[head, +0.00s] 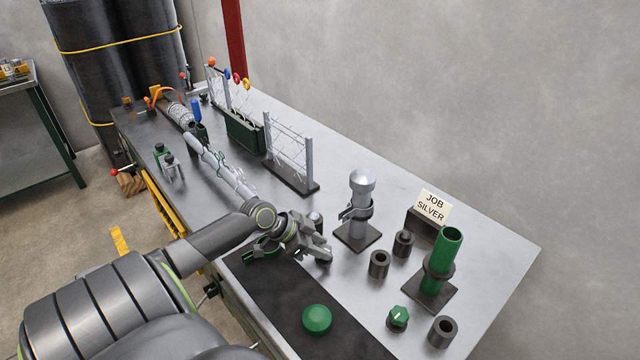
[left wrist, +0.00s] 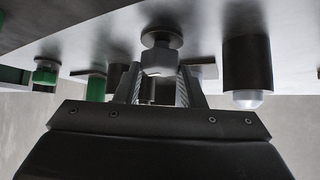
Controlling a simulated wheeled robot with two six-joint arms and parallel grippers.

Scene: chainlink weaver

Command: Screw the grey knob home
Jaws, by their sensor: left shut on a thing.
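In the left wrist view a small grey knob (left wrist: 157,61) sits between my left fingers, with a round dark collar beyond it. My left gripper (left wrist: 160,84) is shut on this knob, one finger on each side. In the head view my left gripper (head: 318,247) is low over the bench, left of the silver post. The gripper hides most of the knob there. I cannot tell how far the knob is screwed in. My right gripper is not in view.
The silver post (head: 360,187) stands close right of the gripper. Several dark sleeves (head: 379,264), a green tube (head: 446,252) and a green knob (head: 398,317) stand further right. A green button (head: 317,319) sits in front. A mesh panel (head: 290,150) stands behind. The far right bench is clear.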

